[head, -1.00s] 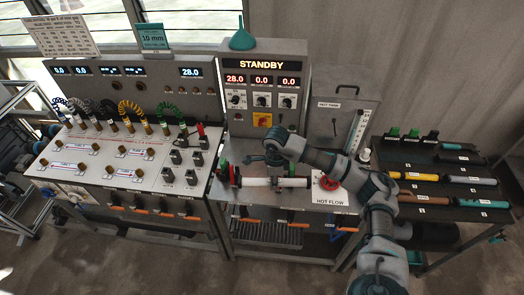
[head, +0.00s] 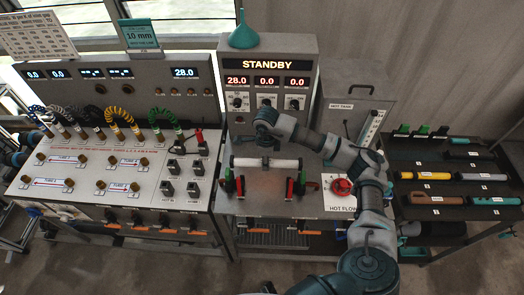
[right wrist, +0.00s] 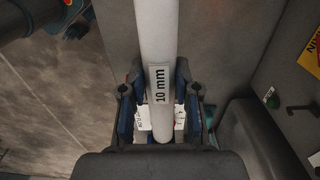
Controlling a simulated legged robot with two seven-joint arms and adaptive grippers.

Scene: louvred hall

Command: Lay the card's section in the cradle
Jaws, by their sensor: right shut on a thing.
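The tube is level, left to right. The cradle is a pair of dark supports with red and green parts, left (head: 231,184) and right (head: 297,184), on the grey bench. The tube appears above or just behind these supports, apart from them. The teal card (head: 141,36) on the left cabinet reads 10 mm. My left gripper is out of view.
A red handwheel (head: 341,187) and HOT FLOW plate stand right of the cradle. The STANDBY panel (head: 266,85) rises behind. A dark rack (head: 455,180) at the right holds several coloured sections. The bench between the supports is bare.

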